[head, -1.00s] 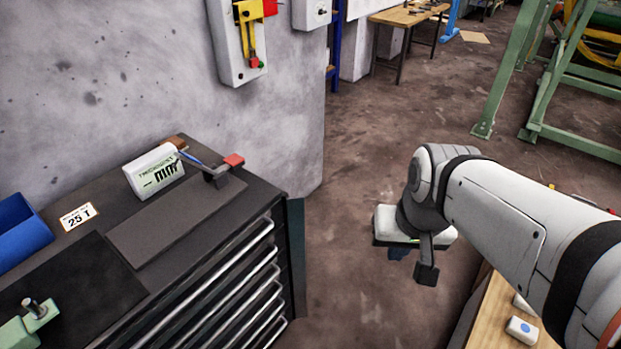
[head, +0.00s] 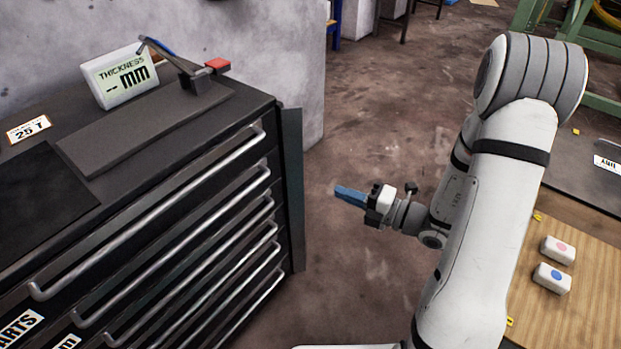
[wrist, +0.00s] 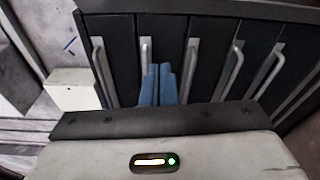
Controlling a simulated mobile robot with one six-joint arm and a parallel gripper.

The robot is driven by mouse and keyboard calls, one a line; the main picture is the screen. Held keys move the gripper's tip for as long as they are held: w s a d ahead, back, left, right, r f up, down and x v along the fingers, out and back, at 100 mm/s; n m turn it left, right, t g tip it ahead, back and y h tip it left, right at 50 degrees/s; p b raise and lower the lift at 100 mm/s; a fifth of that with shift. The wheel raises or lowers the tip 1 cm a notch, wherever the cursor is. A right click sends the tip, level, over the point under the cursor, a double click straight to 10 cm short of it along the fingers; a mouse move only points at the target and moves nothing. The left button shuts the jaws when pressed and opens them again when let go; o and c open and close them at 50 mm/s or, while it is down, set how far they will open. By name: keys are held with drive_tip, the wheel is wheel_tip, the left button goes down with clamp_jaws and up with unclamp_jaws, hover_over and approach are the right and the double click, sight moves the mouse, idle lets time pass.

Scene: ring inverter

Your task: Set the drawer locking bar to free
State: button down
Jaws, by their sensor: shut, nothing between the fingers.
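The dark drawer cabinet (head: 190,230) stands at left in the head view, with long metal handles on its drawers, which look closed. A narrow upright dark strip (head: 292,190) at the right end of its front looks like the locking bar, standing out from the drawer fronts. My gripper (head: 349,195) is right of the strip, apart from it, with blue fingers pointing left toward the cabinet. In the wrist view the blue fingers (wrist: 158,84) are together and empty, with several drawer handles beyond. A dark band (wrist: 180,8) crosses above the drawers there; I cannot tell whether it is the bar.
A thickness gauge (head: 121,76) and a red-tipped lever (head: 217,66) are on the cabinet top. A wooden table (head: 590,240) with two small button boxes stands at right. Open floor (head: 350,280) lies between cabinet and table. A grey wall is behind the cabinet.

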wheel_tip(320, 180, down, 2)
drive_tip(key=w+d+m+t, duration=0.1)
drive_tip(key=m, duration=0.1)
drive_tip(key=b, duration=0.2)
approach(298, 162)
drive_tip(key=s+a, duration=0.1)
drive_tip(key=a, duration=0.3)
drive_tip(key=w, duration=0.2)
drive_tip(key=w+a, duration=0.1)
drive_tip(key=shift+w+r+h+b, duration=0.15)
drive_tip(key=shift+w+h+b, duration=0.15)
drive_tip(key=shift+w+b, duration=0.1)
drive_tip(key=shift+w, duration=0.1)
